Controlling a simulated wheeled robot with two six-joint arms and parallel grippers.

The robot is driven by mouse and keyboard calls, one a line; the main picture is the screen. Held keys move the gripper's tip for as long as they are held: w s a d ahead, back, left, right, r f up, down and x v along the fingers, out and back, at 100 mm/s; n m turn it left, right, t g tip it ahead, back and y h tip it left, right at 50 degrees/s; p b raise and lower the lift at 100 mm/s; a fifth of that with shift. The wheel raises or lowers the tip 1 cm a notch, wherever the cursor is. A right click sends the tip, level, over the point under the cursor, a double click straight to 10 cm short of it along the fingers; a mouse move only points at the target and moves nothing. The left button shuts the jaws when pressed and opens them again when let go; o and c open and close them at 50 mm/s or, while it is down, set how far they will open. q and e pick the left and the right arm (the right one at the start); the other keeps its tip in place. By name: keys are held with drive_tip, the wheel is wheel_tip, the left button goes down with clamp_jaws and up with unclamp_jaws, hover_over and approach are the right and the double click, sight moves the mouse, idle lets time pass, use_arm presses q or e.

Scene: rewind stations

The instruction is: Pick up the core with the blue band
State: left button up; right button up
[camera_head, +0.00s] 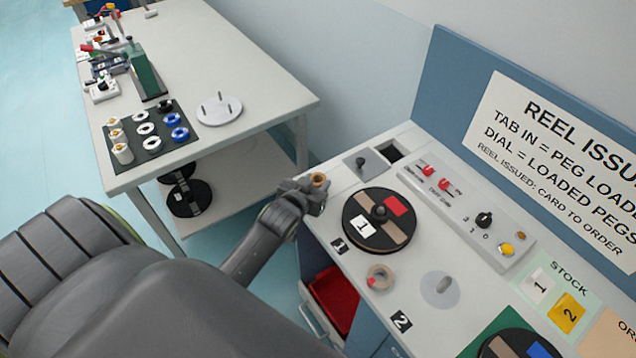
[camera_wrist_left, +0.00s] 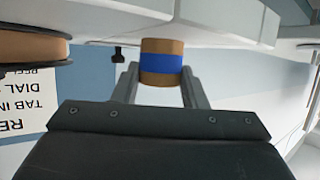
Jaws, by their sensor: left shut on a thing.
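The core with the blue band (camera_wrist_left: 162,48) is a short brown tube with a wide blue stripe around its middle. My left gripper (camera_wrist_left: 160,72) is shut on it, one finger on each side. In the head view, my left gripper (camera_head: 312,192) is by the left edge of the reel station's top, and the brown end of the core (camera_head: 318,179) shows above the fingers. The band is hidden in that view. I cannot tell whether the core touches the station. My right gripper is not in view.
A black reel (camera_head: 380,219) marked 1 lies on the station beside my gripper. A tan ring (camera_head: 379,277) and a grey disc with a peg (camera_head: 440,289) are nearer. A white table (camera_head: 230,60) at the left holds a dark mat (camera_head: 151,148) with cores and rings.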

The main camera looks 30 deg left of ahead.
use_arm(q)
drive_tip(key=shift+c, duration=0.7)
drive_tip(key=shift+r, duration=0.15)
